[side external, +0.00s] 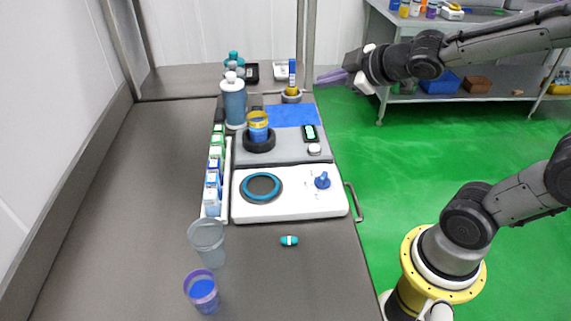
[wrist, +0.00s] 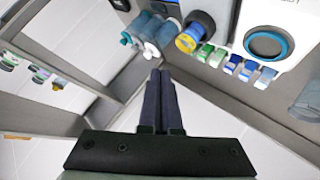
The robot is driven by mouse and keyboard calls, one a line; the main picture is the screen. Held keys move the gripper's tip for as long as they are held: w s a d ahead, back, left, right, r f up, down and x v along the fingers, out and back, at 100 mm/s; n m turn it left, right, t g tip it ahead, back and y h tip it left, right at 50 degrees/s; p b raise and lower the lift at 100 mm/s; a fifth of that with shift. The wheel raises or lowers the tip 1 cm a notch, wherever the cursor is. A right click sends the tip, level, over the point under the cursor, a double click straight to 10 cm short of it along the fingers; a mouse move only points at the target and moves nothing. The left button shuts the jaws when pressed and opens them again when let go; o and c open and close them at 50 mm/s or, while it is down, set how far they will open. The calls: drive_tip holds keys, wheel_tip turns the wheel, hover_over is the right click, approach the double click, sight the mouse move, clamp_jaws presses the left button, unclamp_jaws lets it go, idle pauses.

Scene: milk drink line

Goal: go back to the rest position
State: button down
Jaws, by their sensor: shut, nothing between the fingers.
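My gripper (side external: 332,77) is at the end of my raised arm, at the upper middle of the side view. It is apart from everything on the bench, out past the bench's right edge over the green floor. In the wrist view my gripper (wrist: 159,76) has its two dark fingers shut together with nothing between them.
The grey bench (side external: 120,180) carries a white device (side external: 290,205) with a teal ring, a grey bottle (side external: 233,100), a yellow-rimmed blue cup (side external: 257,128), a row of small cartons (side external: 212,180) and two cups at the front. A shelf (side external: 450,95) stands behind my arm.

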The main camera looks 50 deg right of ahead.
drive_tip(key=s+a+f+m+g, duration=0.2)
drive_tip(key=s+m+g, duration=0.1)
drive_tip(key=s, duration=0.6)
drive_tip(key=s+a+f+m+g+y, duration=0.1)
drive_tip(key=s+a+f+m+g, duration=0.1)
drive_tip(key=s, duration=0.7)
drive_tip(key=shift+s+a+m+g+y, duration=0.25)
drive_tip(key=shift+a+m+g, duration=0.25)
drive_tip(key=shift+m, duration=0.3)
drive_tip(key=shift+r, duration=0.1)
